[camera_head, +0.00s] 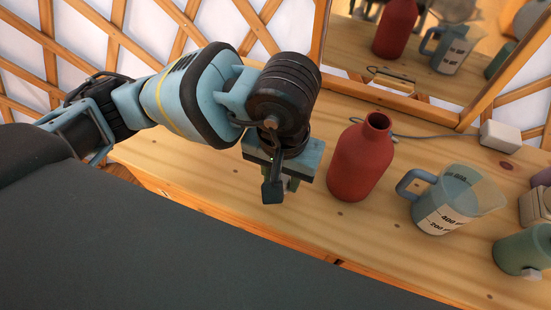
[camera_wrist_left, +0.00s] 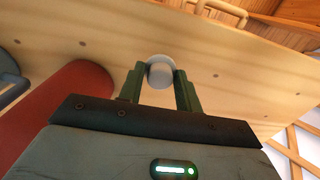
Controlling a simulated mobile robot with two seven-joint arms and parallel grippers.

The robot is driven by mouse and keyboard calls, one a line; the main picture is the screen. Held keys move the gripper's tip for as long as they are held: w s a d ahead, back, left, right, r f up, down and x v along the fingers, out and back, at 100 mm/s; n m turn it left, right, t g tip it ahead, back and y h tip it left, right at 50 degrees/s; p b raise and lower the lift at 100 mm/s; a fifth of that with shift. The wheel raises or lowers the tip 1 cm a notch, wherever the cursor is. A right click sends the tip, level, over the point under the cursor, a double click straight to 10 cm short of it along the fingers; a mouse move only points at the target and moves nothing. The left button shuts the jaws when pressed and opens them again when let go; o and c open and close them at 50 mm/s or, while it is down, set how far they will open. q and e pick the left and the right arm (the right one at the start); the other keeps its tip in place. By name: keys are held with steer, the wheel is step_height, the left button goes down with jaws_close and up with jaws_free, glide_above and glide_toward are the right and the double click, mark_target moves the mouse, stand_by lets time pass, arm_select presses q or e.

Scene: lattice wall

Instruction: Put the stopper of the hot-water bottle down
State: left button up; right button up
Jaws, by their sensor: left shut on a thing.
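The stopper (camera_wrist_left: 160,74) is a small pale grey round piece, seen in the left wrist view between the two green fingers of my left gripper (camera_wrist_left: 159,84). The gripper is shut on it, above the wooden tabletop; I cannot tell whether the stopper touches the wood. In the head view my left gripper (camera_head: 281,184) points down over the table, left of the red hot-water bottle (camera_head: 358,165), and the stopper is hidden. The bottle stands upright with its neck open. Its side also shows in the left wrist view (camera_wrist_left: 62,105). My right gripper is not in view.
A measuring jug (camera_head: 452,203) stands right of the bottle, and a green mug (camera_head: 522,252) is nearer the right edge. A mirror (camera_head: 420,60) stands behind. A white box (camera_head: 500,137) with a grey cable lies at the back. The tabletop (camera_head: 215,180) around the gripper is clear.

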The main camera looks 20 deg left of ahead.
arm_select(q)
steer(key=w+a, duration=0.1)
steer(key=w, duration=0.2)
steer(key=w+a, duration=0.1)
steer(key=shift+w+a+f, duration=0.2)
steer(key=shift+a+f, duration=0.05)
steer(key=shift+a, duration=0.1)
steer(key=shift+f+p, duration=0.4)
steer(key=shift+f, duration=1.35)
steer(key=shift+f, duration=0.1)
steer(key=shift+f, duration=0.15)
steer(key=o, duration=1.1)
steer(key=shift+r, duration=0.5)
step_height(320, 180, up, 12)
steer(key=shift+f, duration=0.2)
